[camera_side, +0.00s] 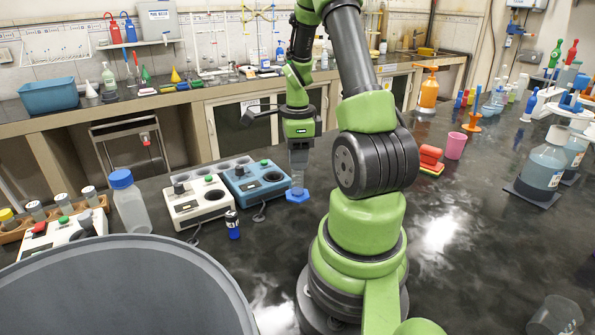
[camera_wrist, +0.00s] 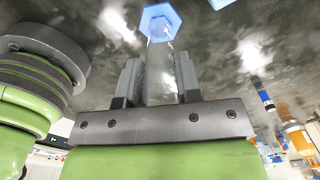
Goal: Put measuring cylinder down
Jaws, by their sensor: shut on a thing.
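The measuring cylinder (camera_side: 298,185) is a clear tube with a blue hexagonal foot, upright under my gripper (camera_side: 299,152) in the side view. My gripper is shut around its upper part. The foot is at or very near the dark bench top, just right of the blue stirrer; I cannot tell whether it touches. In the wrist view the clear tube (camera_wrist: 161,75) runs between the two fingers of my gripper (camera_wrist: 160,80), with the blue foot (camera_wrist: 159,21) at its far end. The cylinder's top is hidden by the gripper.
A blue stirrer (camera_side: 257,182) and a white stirrer (camera_side: 198,202) stand close left of the cylinder. A small dark blue vial (camera_side: 233,224) and a blue-capped bottle (camera_side: 130,201) are nearer the camera. A red block (camera_side: 430,160) and pink cup (camera_side: 456,145) stand to the right.

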